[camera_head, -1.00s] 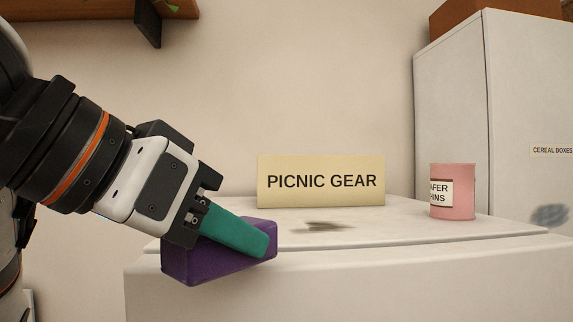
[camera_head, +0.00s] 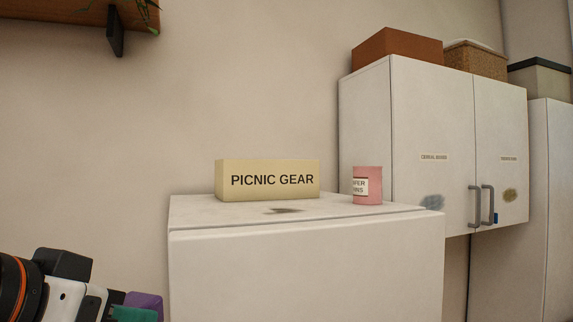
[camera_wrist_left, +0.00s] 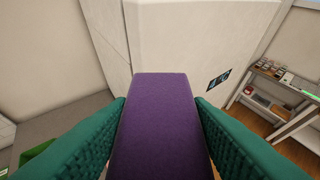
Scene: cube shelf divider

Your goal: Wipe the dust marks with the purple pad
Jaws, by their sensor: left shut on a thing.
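My left gripper (camera_head: 128,312) is at the bottom left of the head view, with teal fingers. It is shut on the purple pad (camera_wrist_left: 160,125), which fills the middle of the left wrist view between the two fingers; part of the pad (camera_head: 147,301) shows in the head view. The pad is off the surfaces, lower than the white cabinet top and to its left. A dark dust mark (camera_head: 287,211) lies on the cabinet top. My right gripper is out of view.
On the white cabinet (camera_head: 300,265) stand a PICNIC GEAR box (camera_head: 267,180) and a pink can (camera_head: 374,191). The wall cabinet (camera_head: 400,115) has handles (camera_head: 482,206) and boxes (camera_head: 397,45) on top. A shelf (camera_head: 70,12) hangs upper left.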

